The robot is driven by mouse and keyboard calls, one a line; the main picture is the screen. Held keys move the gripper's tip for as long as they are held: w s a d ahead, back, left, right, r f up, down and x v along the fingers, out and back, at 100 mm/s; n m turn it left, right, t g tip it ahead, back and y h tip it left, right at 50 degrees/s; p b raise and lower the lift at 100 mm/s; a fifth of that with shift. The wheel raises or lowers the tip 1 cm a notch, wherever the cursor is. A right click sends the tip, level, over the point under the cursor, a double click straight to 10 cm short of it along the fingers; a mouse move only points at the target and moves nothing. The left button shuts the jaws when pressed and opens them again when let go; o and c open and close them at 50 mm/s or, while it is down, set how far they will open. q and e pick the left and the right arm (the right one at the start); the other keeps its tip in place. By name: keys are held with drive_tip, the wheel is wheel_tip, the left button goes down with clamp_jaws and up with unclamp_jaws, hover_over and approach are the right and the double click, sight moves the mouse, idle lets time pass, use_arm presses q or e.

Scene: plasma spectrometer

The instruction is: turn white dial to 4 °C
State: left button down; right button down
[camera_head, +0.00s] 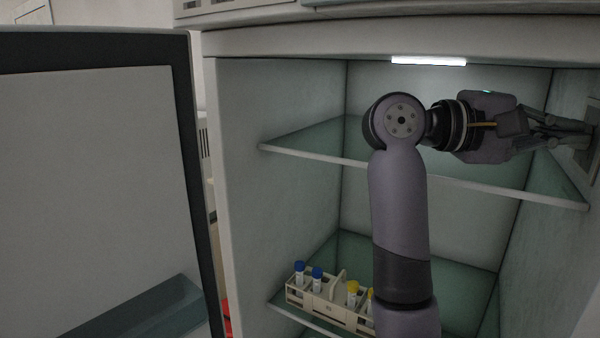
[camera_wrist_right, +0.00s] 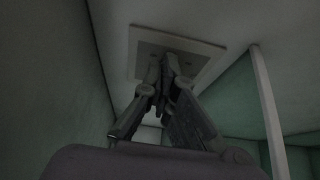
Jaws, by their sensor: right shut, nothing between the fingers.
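A pale square panel (camera_wrist_right: 205,50) is mounted on the cabinet's inner wall, and its edge also shows at the far right of the head view (camera_head: 594,112). I cannot make out the white dial or its marks; my fingers cover the middle of the panel. My right gripper (camera_head: 583,130) reaches rightward with its fingertips at the panel. In the wrist view my right gripper (camera_wrist_right: 165,60) is shut, its fingers together in front of the panel's darker centre. I cannot tell whether the tips touch it. My left gripper is not in view.
The cabinet door (camera_head: 100,150) stands open at the left. My right arm passes in front of the upper glass shelf (camera_head: 310,150). A rack (camera_head: 320,303) with blue- and yellow-capped tubes stands on the lower shelf. A lamp (camera_head: 428,61) glows at the cabinet's top.

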drive_tip(key=shift+s+b, duration=0.25)
drive_tip(key=shift+b, duration=0.1)
idle(0.3)
drive_tip(key=shift+w+a+r, duration=0.15)
drive_tip(key=shift+w+a, duration=0.05)
drive_tip(key=shift+a, duration=0.25)
drive_tip(key=shift+w+a+p, duration=0.25)
drive_tip(key=shift+w+a, duration=0.2)
drive_tip(key=shift+a, duration=0.3)
drive_tip(key=shift+w+a+p, duration=0.25)
drive_tip(key=shift+w+a, duration=0.15)
drive_tip(key=shift+a, duration=0.3)
drive_tip(key=shift+w+a+p, duration=0.25)
drive_tip(key=shift+w+a, duration=0.2)
drive_tip(key=shift+a, duration=0.3)
